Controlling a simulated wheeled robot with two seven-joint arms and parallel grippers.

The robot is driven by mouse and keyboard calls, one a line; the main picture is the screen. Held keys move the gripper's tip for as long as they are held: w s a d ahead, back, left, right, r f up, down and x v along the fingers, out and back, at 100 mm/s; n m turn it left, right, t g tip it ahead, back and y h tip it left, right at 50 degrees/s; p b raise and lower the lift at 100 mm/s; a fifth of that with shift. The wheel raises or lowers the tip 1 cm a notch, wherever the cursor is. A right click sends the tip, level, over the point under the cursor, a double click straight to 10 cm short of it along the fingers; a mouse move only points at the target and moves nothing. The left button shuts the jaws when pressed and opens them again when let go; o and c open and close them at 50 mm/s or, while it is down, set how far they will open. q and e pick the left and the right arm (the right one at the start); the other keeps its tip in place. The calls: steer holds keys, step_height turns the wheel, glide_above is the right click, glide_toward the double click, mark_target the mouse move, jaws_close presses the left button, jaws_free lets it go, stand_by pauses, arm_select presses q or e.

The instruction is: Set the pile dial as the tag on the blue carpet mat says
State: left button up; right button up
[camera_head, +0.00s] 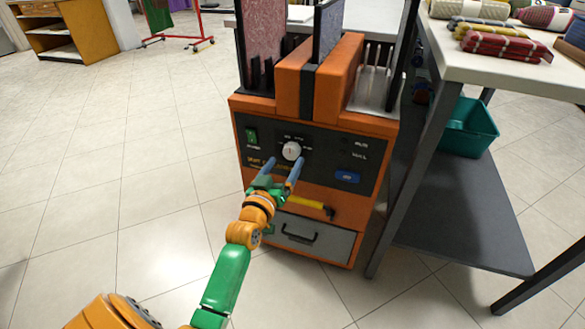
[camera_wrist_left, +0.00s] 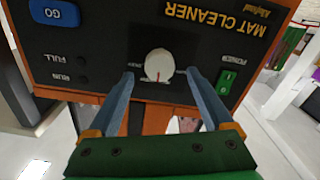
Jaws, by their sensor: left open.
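The white round pile dial (camera_head: 292,150) is on the dark front panel of the orange mat cleaner (camera_head: 321,203). In the left wrist view the dial (camera_wrist_left: 158,64) appears upside down, its red mark at the picture's lower side, toward the machine's top. Small labels around it are too blurred to read. My left gripper (camera_head: 283,164) is open, its blue fingers apart just in front of and below the dial. In the wrist view its fingertips (camera_wrist_left: 160,75) flank the dial without visible contact. A blue-edged mat (camera_head: 331,28) stands in the machine's top; no tag is readable. My right gripper is out of view.
The panel has a green power switch (camera_head: 251,136) on the left and a blue GO button (camera_head: 347,177) lower right. A drawer (camera_head: 314,236) is below. A table (camera_head: 483,62) with rolled and folded mats stands close on the right. Tiled floor is clear on the left.

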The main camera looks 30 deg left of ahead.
mark_target(290, 155)
arm_select(q)
steer(key=x, duration=0.2)
steer(key=shift+w+f+b, duration=0.1)
steer(key=shift+w+b, duration=0.2)
steer(key=shift+b, duration=0.05)
steer(key=shift+w+a, duration=0.15)
steer(key=shift+w, duration=0.25)
jaws_close()
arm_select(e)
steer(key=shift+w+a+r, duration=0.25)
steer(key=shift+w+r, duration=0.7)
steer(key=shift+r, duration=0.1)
